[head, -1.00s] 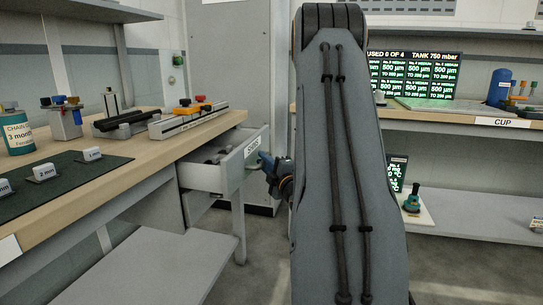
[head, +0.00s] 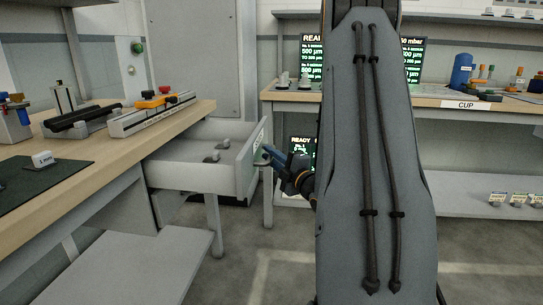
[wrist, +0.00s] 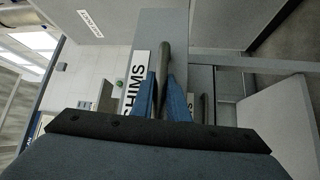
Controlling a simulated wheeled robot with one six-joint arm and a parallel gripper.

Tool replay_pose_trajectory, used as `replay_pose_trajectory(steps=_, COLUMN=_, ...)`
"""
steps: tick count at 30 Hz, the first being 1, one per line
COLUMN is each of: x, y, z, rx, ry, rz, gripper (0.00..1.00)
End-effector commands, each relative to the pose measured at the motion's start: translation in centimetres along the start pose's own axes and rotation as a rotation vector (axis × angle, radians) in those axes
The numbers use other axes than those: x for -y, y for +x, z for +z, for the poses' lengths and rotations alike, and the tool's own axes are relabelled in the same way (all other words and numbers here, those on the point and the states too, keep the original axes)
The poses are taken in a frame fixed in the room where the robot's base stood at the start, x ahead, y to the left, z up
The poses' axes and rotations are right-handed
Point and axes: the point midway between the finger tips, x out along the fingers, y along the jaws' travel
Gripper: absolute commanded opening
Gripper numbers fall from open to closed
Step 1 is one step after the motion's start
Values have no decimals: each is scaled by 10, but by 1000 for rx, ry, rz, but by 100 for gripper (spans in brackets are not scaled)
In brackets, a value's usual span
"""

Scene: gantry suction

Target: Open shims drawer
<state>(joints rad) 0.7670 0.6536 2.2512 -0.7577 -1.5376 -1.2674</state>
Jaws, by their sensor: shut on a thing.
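The shims drawer (head: 192,176) is a grey drawer under the left wooden bench, pulled well out, with a few small dark-topped pieces (head: 212,159) on its floor. Its front faces right. In the wrist view the drawer front (wrist: 144,45) carries a white SHIMS label (wrist: 134,85), partly covered by my finger. My gripper (head: 265,158) is at the drawer front, its blue fingers shut on the drawer handle (wrist: 165,60). The handle also shows between the fingers of my gripper (wrist: 165,92) in the wrist view. My arm hides part of the middle of the head view.
The left bench (head: 110,152) holds a dark mat (head: 35,188), a marked block (head: 43,159) and a rail fixture (head: 150,112). A grey lower shelf (head: 150,262) juts out below. A CUP bench (head: 440,92) stands at the back right. The floor (head: 270,235) beside the drawer is clear.

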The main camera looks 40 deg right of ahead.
Motion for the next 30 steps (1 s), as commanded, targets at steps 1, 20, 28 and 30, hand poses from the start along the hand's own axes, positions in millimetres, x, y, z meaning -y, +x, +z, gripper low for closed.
replay_pose_trajectory(steps=1, x=0, y=0, z=1, rx=1, ry=-1, rz=0, gripper=0)
replay_pose_trajectory(steps=20, x=0, y=-12, z=2, rx=5, ry=0, rz=0, gripper=32)
replay_pose_trajectory(steps=28, x=-1, y=-56, z=2, rx=6, ry=1, rz=0, gripper=32)
replay_pose_trajectory(steps=30, x=0, y=-65, z=2, rx=6, ry=0, rz=-2, gripper=32)
